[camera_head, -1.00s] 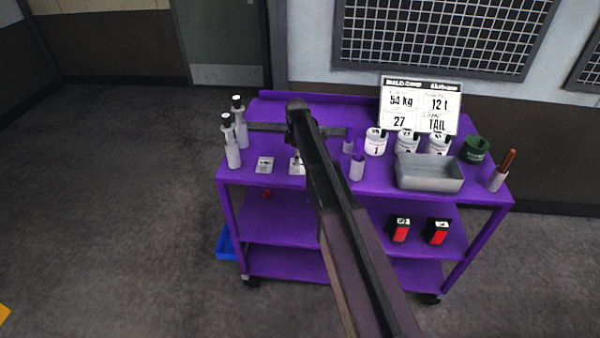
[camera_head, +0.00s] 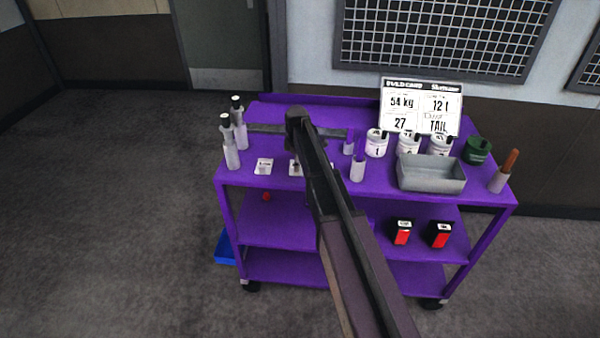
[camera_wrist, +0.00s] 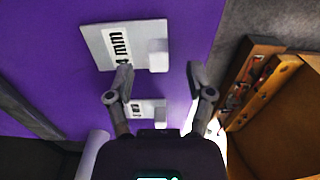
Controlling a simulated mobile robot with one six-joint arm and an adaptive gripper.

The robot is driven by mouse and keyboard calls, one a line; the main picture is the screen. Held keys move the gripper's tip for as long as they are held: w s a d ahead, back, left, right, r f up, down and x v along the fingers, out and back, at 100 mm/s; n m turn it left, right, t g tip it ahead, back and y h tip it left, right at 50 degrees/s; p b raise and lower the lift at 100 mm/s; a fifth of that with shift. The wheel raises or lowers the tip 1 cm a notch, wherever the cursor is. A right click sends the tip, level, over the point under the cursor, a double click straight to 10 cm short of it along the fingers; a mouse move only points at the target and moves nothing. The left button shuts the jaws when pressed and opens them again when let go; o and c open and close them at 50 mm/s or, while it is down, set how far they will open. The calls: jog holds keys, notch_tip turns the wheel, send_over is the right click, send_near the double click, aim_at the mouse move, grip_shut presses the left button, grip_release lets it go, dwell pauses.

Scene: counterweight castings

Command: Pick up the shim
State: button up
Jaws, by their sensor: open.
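A pale plate marked "4 mm" (camera_wrist: 108,45) with a raised light block (camera_wrist: 158,55) at its edge lies on the purple cart top, ahead of my gripper in the wrist view. A second, smaller-looking pale plate with a block (camera_wrist: 145,111) shows between and behind my fingers, partly hidden by my wrist. My gripper (camera_wrist: 161,88) is open, with nothing visibly held between its fingers. In the head view one pale plate (camera_head: 264,166) lies at the left of the cart top, and another (camera_head: 295,169) is partly covered by my arm. Which plate is the task's shim is unclear.
On the cart top (camera_head: 330,201) stand white bottles (camera_head: 231,150) at left, several white jars (camera_head: 376,146), a grey tray (camera_head: 431,182), a green cup (camera_head: 477,151) and a sign (camera_head: 420,106). The wrist view shows a brown box (camera_wrist: 285,125) at right.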

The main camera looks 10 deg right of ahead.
jog(key=shift+f+b, duration=1.4)
jog(key=shift+f, duration=0.3)
grip_shut()
